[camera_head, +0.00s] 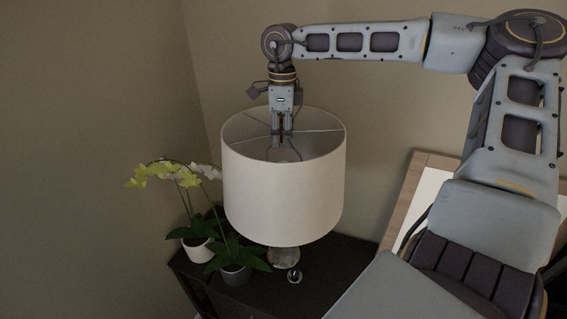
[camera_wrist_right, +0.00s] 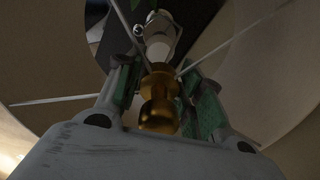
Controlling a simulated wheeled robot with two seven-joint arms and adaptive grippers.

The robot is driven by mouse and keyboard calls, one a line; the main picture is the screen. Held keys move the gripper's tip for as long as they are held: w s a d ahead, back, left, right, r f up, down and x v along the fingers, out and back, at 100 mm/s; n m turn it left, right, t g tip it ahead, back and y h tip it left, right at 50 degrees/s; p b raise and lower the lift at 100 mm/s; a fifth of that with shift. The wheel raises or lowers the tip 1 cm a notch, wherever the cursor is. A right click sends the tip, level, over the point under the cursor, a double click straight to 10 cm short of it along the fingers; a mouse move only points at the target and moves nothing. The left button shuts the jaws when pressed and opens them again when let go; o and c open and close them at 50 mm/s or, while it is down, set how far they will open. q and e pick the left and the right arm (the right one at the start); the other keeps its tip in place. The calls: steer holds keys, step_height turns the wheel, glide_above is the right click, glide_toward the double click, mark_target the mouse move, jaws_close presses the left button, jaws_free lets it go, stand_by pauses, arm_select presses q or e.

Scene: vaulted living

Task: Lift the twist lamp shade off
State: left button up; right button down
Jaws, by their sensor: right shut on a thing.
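The twist lamp has a white drum shade (camera_head: 285,200), open at the top with thin spokes across it. Below the shade, a small part of the glassy lamp base (camera_head: 283,257) shows on the dark table. My right gripper (camera_head: 281,142) points down into the shade's open top, at the hub of the spokes. In the right wrist view, its fingers are closed around a brass finial (camera_wrist_right: 160,105) where the spokes meet. A pale bulb or socket (camera_wrist_right: 160,38) shows beyond it. Whether the shade rests on its lamp cannot be told. My left gripper is not in view.
Two potted orchids (camera_head: 230,262) stand on the dark table (camera_head: 335,270) left of the lamp, their leaves close to the shade. A small round shiny thing (camera_head: 294,275) is in front of the base. A wood-framed panel (camera_head: 415,195) leans behind at right. Walls rise behind and left.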

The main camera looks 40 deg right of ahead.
steer(key=shift+r, duration=0.1)
step_height(320, 180, up, 28)
stand_by(1.0)
stand_by(0.9)
